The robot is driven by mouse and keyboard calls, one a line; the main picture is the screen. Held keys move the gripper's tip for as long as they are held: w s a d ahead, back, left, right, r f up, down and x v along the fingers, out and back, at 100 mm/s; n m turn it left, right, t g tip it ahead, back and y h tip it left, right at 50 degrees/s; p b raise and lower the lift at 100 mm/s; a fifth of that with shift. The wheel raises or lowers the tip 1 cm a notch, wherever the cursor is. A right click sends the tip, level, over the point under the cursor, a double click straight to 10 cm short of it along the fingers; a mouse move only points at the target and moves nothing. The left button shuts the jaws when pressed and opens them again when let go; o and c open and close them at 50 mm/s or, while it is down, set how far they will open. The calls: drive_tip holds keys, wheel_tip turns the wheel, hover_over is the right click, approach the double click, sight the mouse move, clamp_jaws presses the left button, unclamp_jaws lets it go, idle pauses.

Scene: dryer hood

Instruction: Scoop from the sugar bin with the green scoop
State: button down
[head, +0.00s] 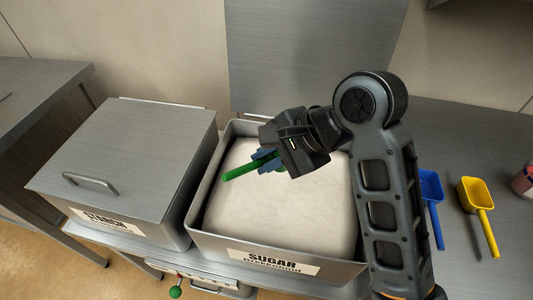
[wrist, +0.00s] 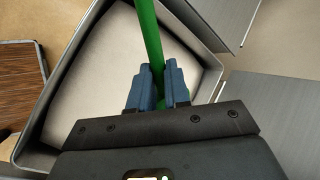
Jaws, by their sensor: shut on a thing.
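The sugar bin (head: 205,237) stands open, labelled SUGAR, and is full of white sugar (head: 290,205). My gripper (head: 263,160) is over the back left part of the sugar in the head view. It is shut on the green scoop (head: 243,168), whose handle points to the lower left. In the wrist view the blue fingers (wrist: 158,88) close around the green handle (wrist: 148,35), with the sugar below. The scoop's bowl is hidden by my gripper, so I cannot tell whether it touches the sugar.
A closed starch bin (head: 130,145) stands left of the sugar bin. A raised metal lid (head: 300,50) is behind the sugar bin. A blue scoop (head: 432,195) and a yellow scoop (head: 477,205) lie on the counter at right, near a pinkish container (head: 524,182).

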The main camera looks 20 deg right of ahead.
drive_tip(key=shift+f, duration=0.15)
drive_tip(key=w+d+f, duration=0.1)
drive_tip(key=d+f, duration=0.3)
drive_tip(key=f, duration=0.3)
drive_tip(key=w+d+f, duration=0.1)
drive_tip(key=d+f, duration=0.2)
drive_tip(key=f, duration=0.5)
drive_tip(key=shift+s+a+r+n+t+h, duration=0.15)
drive_tip(key=shift+a+r+h, duration=0.3)
drive_tip(key=shift+r, duration=1.75)
drive_tip(key=shift+a+r+n+t+h, duration=0.25)
drive_tip(key=shift+r+h, duration=0.45)
drive_tip(key=shift+r, duration=1.5)
drive_tip(key=shift+s+a+r+n+t+h, duration=0.15)
drive_tip(key=shift+a+r+h, duration=0.3)
drive_tip(key=shift+r, duration=1.75)
drive_tip(key=shift+w+d, duration=0.1)
